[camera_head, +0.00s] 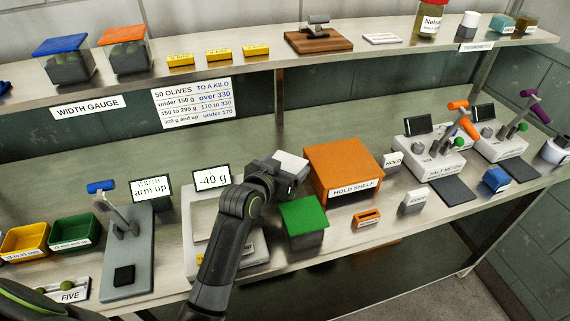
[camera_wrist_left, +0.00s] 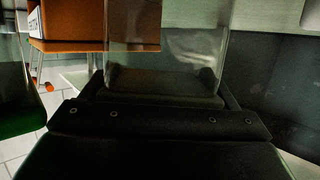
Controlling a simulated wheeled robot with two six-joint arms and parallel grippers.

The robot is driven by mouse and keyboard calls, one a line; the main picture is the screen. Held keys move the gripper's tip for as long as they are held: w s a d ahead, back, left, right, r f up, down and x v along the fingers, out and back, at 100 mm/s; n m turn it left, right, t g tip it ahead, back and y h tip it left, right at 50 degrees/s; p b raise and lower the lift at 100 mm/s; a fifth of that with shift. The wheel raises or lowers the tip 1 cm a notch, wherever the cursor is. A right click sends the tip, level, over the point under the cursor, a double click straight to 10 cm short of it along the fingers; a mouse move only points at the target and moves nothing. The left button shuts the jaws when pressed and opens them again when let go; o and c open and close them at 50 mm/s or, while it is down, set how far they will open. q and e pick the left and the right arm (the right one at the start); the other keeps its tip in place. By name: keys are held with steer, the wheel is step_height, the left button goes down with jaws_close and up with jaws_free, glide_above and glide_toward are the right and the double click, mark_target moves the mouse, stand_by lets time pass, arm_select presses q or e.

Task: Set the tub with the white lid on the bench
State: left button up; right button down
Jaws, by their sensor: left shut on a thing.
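The white lid (camera_head: 291,162) of a tub shows at the tip of my left gripper (camera_head: 282,176), just left of the orange hold shelf. My left gripper is shut on this tub. In the left wrist view the tub's clear body (camera_wrist_left: 165,50) stands between the fingers. In the head view the gripper hides most of the body. The tub appears to be above the bench (camera_head: 335,250), but the gap beneath it cannot be seen. My right gripper is not in view.
A green-lidded tub (camera_head: 303,214) stands just in front of the gripper. The orange hold shelf (camera_head: 343,168) is to the right. A scale display (camera_head: 211,179) reads -40 g, with its scale partly behind my arm. A small orange holder (camera_head: 367,217) is farther right.

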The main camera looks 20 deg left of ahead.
arm_select(q)
steer(key=o, duration=0.9)
steer(key=shift+r, duration=0.55)
steer(key=v, duration=1.2)
steer(key=shift+r, duration=0.1)
